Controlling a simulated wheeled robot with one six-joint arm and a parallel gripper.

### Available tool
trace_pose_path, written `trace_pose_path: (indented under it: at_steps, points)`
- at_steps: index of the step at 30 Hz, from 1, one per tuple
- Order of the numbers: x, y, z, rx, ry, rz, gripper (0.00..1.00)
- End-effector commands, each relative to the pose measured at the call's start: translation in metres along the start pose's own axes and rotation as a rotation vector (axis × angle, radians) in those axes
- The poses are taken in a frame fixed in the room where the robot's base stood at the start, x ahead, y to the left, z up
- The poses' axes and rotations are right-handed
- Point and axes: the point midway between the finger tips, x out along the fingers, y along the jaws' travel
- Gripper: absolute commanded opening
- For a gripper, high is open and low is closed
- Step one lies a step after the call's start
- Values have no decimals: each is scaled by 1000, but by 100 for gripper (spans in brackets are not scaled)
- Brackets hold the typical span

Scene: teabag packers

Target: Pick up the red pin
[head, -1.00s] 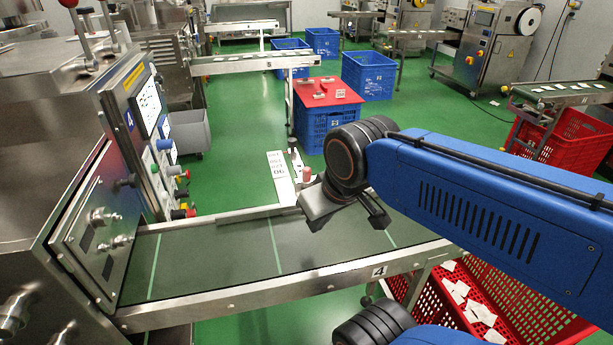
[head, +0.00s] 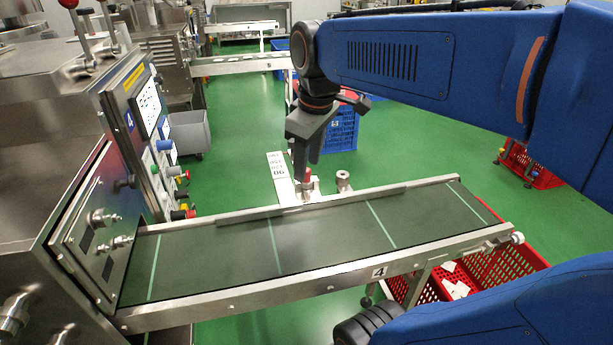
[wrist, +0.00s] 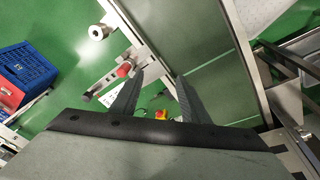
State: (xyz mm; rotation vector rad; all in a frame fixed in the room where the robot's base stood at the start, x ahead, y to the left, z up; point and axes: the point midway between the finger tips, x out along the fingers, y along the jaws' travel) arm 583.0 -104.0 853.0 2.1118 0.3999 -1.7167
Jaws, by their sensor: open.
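The red pin (head: 308,174) stands upright in the bracket just beyond the conveyor's far rail. In the wrist view, the red pin (wrist: 124,69) shows close beside the left finger, outside the gap between the fingers. My gripper (head: 306,164) points down at the pin in the head view, its dark fingers partly covering the bracket area. In the wrist view, my gripper (wrist: 160,78) is open with nothing between its fingers. I cannot tell whether a finger touches the pin.
A silver round post (head: 343,181) stands right of the pin. The conveyor (head: 330,232) with its raised far rail is empty in front. A blue crate (head: 341,132) stands behind.

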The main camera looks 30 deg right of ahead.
Motion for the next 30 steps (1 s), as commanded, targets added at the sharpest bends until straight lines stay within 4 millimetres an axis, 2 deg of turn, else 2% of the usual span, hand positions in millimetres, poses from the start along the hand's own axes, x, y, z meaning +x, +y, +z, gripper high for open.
trace_pose_path:
  at_steps: [1,9,15,22,30]
  points:
    - [-5,12,-10,-44,-20,-11,42]
    - [-26,70,-52,-316,-104,-89,42]
    - [-32,101,-71,-459,-134,-142,42]
    - [-29,110,-75,-510,-143,-163,42]
    - [14,105,-67,-510,-144,-164,42]
